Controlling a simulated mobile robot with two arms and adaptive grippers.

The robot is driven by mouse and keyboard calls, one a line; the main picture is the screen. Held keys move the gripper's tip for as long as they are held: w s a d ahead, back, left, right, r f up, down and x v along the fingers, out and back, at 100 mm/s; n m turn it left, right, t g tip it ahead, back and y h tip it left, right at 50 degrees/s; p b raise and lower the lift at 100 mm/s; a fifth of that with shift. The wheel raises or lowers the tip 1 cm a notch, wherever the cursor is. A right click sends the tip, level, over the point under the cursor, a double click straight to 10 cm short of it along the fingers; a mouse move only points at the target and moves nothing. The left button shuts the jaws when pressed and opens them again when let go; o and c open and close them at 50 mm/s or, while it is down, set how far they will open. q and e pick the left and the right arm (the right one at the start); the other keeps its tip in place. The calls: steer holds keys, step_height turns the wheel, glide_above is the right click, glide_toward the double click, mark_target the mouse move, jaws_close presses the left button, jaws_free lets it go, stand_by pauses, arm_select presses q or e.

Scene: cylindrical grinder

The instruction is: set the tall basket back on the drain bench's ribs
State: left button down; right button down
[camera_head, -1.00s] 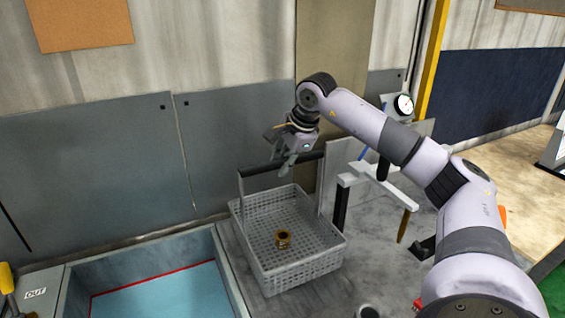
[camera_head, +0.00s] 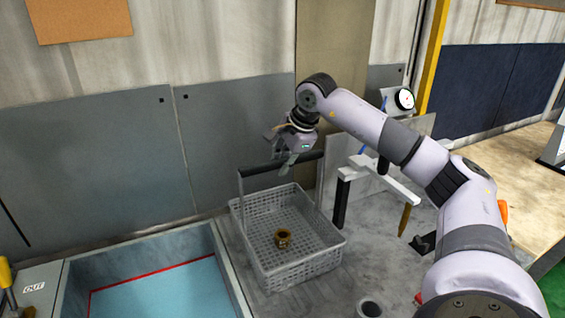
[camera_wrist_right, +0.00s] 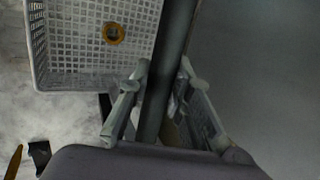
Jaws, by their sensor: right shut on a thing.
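The tall basket is a light grey mesh basket (camera_head: 318,262) with a high dark handle (camera_head: 258,169), upright over a grey stone-like top in the head view. Its mesh also shows in the right wrist view (camera_wrist_right: 75,50). My right gripper (camera_head: 287,165) is shut on the handle's top bar, and the bar runs between its fingers in the right wrist view (camera_wrist_right: 160,100). A brass ring-shaped part (camera_head: 283,238) lies inside the basket. I cannot tell whether the basket's bottom touches the surface. No ribs can be made out. My left gripper is out of view.
A tank with a blue inside (camera_head: 165,292) and red line lies left of the basket. A white bracket (camera_head: 365,172) and a dial gauge (camera_head: 404,98) stand to the right. A round hole (camera_head: 370,308) is at front right. A panelled wall (camera_head: 90,165) stands behind.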

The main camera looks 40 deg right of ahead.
steer(key=shift+f, duration=0.1)
steer(key=c, duration=1.5)
jaws_free()
steer(key=shift+a, duration=0.1)
steer(key=shift+o, duration=0.7)
